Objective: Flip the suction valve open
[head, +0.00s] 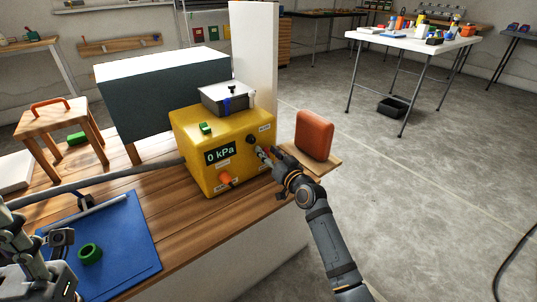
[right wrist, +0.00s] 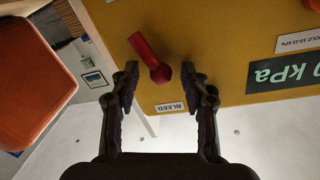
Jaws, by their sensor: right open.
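A yellow box (head: 205,170) stands on the wooden bench with a dark display (head: 220,154) reading 0 kPa. An orange-red handle (head: 225,179) sticks out low on its front; I cannot read its label. My right gripper (head: 264,154) is at the right part of the front face. In the inverted right wrist view, its open fingers (right wrist: 160,86) stand either side of a red lever (right wrist: 147,52) beside a BLEED label (right wrist: 170,107); contact cannot be told. No label reading suction is legible. My left gripper (head: 58,248) is at the lower left, its jaws unclear.
A grey case (head: 225,98) sits on the yellow box. An orange-red block (head: 314,135) stands on a small board to the right. A blue mat (head: 125,245) with a green ring (head: 90,254) lies at front left. A large dark-sided block (head: 170,105) stands behind.

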